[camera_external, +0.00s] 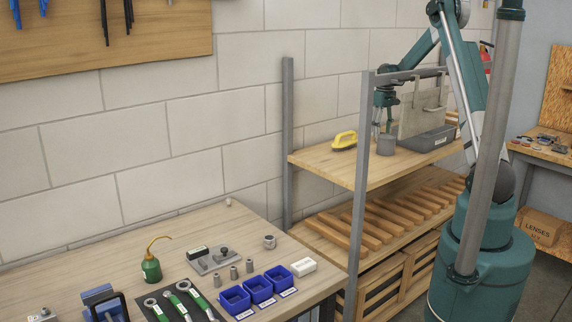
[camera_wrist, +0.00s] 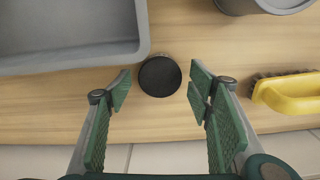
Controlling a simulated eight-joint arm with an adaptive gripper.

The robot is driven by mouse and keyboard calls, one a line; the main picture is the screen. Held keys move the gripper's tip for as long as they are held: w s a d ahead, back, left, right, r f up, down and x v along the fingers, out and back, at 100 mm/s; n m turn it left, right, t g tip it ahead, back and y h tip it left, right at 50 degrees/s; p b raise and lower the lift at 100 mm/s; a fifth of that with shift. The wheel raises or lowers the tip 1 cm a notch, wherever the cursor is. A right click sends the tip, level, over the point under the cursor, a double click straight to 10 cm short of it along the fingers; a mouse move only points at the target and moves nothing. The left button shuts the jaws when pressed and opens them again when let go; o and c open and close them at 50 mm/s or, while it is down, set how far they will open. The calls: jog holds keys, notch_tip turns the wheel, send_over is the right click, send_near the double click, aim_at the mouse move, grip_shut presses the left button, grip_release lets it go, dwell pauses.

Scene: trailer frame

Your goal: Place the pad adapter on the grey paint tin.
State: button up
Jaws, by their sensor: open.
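The pad adapter appears to be the round black disc (camera_wrist: 160,77) on the wooden shelf in the wrist view. I do not make it out in the external view. My gripper (camera_wrist: 158,88) is open, with one green finger on each side of the disc and a gap to both. In the external view my gripper (camera_external: 382,120) hangs over the upper shelf, behind the grey paint tin (camera_external: 387,146). The tin also shows at the top right of the wrist view (camera_wrist: 264,4), cut off by the edge; its top is not clearly seen.
A grey tray (camera_external: 428,139) stands right of the tin; its wall (camera_wrist: 70,58) is close to the left finger in the wrist view. A yellow brush (camera_external: 344,140) lies left of the tin, near my right finger. Metal posts (camera_external: 358,195) frame the shelf.

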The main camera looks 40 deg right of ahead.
notch_tip(320, 180, up, 10)
jog(key=shift+f, duration=0.15)
dwell(0.3)
jog(key=shift+o, duration=0.5)
jog(key=shift+f, duration=0.1)
jog(key=shift+f+p, duration=0.3)
jog(key=shift+f, duration=1.85)
jog(key=shift+f, duration=0.15)
jog(key=shift+f, duration=1.15)
jog(key=shift+f, duration=0.15)
jog(key=shift+s+f+p, duration=0.1)
jog(key=shift+f+p, duration=0.4)
jog(key=shift+f, duration=2)
